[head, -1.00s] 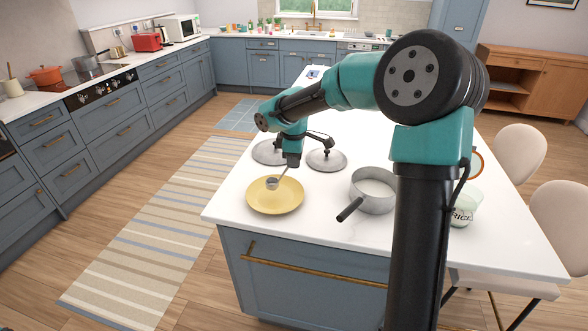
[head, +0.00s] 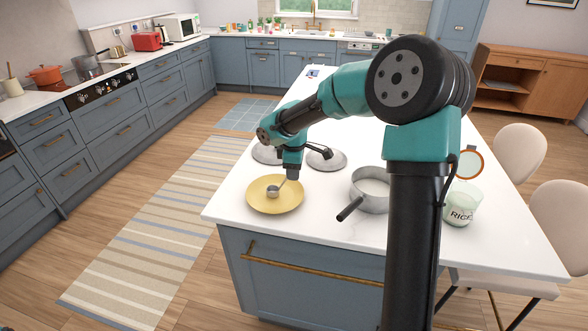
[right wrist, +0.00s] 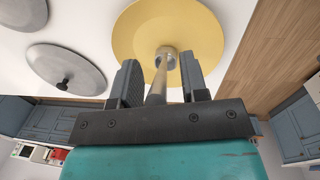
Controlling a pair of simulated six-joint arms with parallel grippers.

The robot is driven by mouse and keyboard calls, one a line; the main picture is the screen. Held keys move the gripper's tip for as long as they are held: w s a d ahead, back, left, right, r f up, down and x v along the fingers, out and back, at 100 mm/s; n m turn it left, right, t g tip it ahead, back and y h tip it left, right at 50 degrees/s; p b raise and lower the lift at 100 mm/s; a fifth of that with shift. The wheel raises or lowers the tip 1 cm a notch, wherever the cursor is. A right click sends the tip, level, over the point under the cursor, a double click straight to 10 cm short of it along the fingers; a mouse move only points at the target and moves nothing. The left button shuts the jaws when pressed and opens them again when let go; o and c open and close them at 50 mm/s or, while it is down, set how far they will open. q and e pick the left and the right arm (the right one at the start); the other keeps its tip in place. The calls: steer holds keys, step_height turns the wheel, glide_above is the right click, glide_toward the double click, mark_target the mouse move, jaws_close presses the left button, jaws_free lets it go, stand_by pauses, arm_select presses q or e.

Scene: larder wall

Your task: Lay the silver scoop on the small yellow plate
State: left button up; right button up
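The silver scoop (head: 273,192) has its bowl over the small yellow plate (head: 262,204), inside the rim, and looks to rest on it. Its handle slants up toward my right gripper (head: 289,178). In the right wrist view, my right gripper (right wrist: 160,80) has its fingers apart on either side of the scoop handle (right wrist: 157,85), with a gap on each side. The scoop's bowl (right wrist: 166,56) shows beyond the fingertips, over the yellow plate (right wrist: 200,35). My left gripper is not in view.
A grey saucepan (head: 368,204) with a dark handle stands right of the plate. Two grey lids (head: 326,161) lie behind the plate. A rice jar (head: 462,208) and a round wooden-rimmed lid (head: 470,164) are at the right. The counter's front edge is near the plate.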

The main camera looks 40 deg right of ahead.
step_height(320, 180, up, 12)
steer(key=s, duration=0.1)
steer(key=shift+a+r, duration=0.15)
steer(key=shift+a, duration=0.2)
stand_by(0.4)
steer(key=shift+a, duration=0.1)
stand_by(0.4)
